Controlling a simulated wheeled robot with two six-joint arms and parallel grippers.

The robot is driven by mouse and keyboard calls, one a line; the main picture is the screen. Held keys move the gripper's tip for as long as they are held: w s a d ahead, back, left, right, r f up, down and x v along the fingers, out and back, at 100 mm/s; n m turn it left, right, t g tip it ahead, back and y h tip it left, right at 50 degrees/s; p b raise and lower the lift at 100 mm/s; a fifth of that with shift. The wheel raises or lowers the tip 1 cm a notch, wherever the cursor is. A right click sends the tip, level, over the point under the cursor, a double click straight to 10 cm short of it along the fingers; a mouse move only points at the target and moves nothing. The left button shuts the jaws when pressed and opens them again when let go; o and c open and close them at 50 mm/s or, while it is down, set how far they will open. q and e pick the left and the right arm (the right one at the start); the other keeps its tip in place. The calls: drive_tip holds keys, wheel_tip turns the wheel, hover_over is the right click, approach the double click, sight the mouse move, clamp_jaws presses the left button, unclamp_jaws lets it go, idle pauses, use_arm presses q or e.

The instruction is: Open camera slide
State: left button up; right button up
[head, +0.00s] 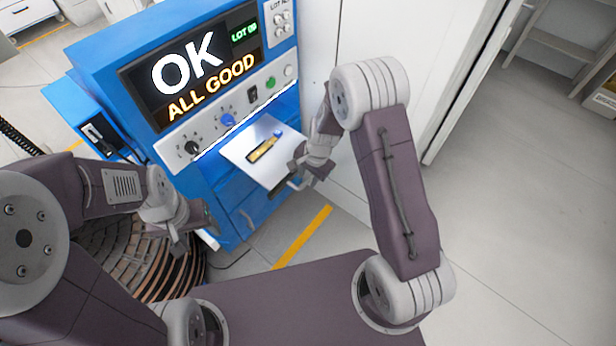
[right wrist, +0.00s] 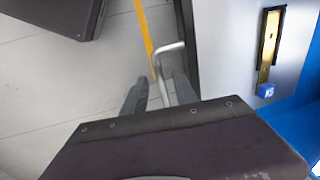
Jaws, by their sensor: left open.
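The camera slide (head: 238,151) is a flat silver tray standing out from the front of the blue machine (head: 100,45). A gold strip (head: 262,150) with a small blue knob (head: 277,133) lies on it; the tray also shows in the right wrist view (right wrist: 222,45). My right gripper (head: 296,172) is at the tray's outer edge. In the right wrist view, its fingers (right wrist: 160,92) stand apart on either side of the bent metal handle (right wrist: 165,62), with gaps visible. My left gripper (head: 196,218) is open and empty, left of the tray and apart from it.
The machine's screen (head: 190,75) reads "OK ALL GOOD", above a row of knobs. A coiled round reel (head: 130,258) stands on the floor behind my left arm. White cabinet panels (head: 390,40) flank the machine's right side. Open floor (head: 510,200) lies to the right.

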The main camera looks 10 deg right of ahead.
wheel_tip(320, 180, up, 8)
drive_tip(key=s+d+p, duration=0.1)
drive_tip(key=p, duration=0.1)
drive_tip(key=shift+s+r, duration=0.15)
